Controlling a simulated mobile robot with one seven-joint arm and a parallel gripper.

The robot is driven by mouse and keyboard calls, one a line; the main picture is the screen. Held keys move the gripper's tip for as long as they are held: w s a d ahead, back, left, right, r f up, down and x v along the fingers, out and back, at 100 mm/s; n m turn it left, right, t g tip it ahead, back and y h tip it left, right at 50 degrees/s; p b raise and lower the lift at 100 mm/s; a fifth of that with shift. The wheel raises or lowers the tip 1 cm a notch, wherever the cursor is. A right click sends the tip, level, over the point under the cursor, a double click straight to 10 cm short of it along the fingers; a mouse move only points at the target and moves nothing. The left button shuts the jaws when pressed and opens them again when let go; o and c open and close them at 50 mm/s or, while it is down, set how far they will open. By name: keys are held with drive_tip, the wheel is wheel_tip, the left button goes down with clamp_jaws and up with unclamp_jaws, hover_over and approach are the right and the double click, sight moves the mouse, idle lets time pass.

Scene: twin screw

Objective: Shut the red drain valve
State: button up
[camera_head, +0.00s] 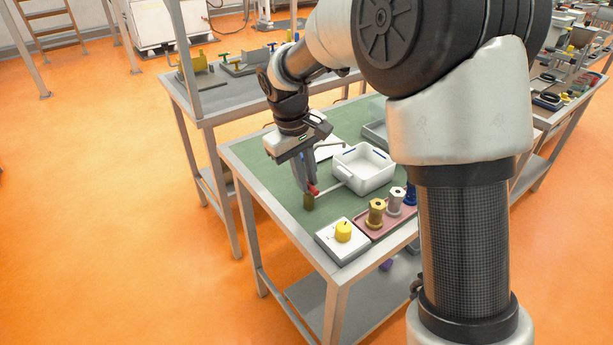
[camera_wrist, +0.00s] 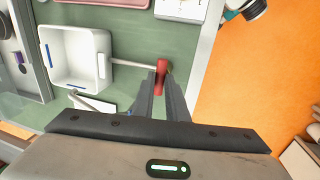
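The drain valve's red handle (camera_wrist: 162,76) lies between my fingertips in the wrist view, running roughly along the finger direction and across the end of a thin pale pipe (camera_wrist: 131,64). The pipe runs to a white tub (camera_wrist: 77,56). In the head view the red handle (camera_head: 314,189) shows at the fingertips, beside a short olive-brown piece (camera_head: 308,202). My gripper (camera_wrist: 161,82) points down and its fingers stand close together, with no clear gap on either side of the handle. The fingers hide part of the handle and of the valve body.
A white box with a yellow knob (camera_head: 343,232) stands at the near table corner. Beside it a pink tray (camera_head: 374,231) holds brass, silver and blue spools. A grey tray (camera_head: 375,133) lies behind the tub (camera_head: 364,169). The green mat (camera_head: 262,167) left of my gripper is clear.

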drive_tip(key=o, duration=0.4)
drive_tip(key=shift+r, duration=0.1)
wheel_tip(320, 180, up, 17)
drive_tip(key=s+a+p, duration=0.2)
drive_tip(key=shift+a+p, duration=0.4)
drive_tip(key=s+d+r+m+t+p, duration=0.1)
drive_tip(key=s+d+r+m+p, duration=0.1)
drive_tip(key=s+d+r+p, duration=0.35)
drive_tip(key=s+d+r+m+t+y+p, duration=0.1)
drive_tip(key=s+d, duration=0.3)
drive_tip(key=s, duration=0.4)
drive_tip(key=s+d+r+m+t+p, duration=0.2)
drive_tip(key=s+d, duration=0.3)
drive_tip(key=s, duration=0.4)
drive_tip(key=shift+s+m+y+p, duration=0.2)
drive_tip(key=shift+m+y+p, duration=0.2)
drive_tip(key=shift+m+p, duration=0.45)
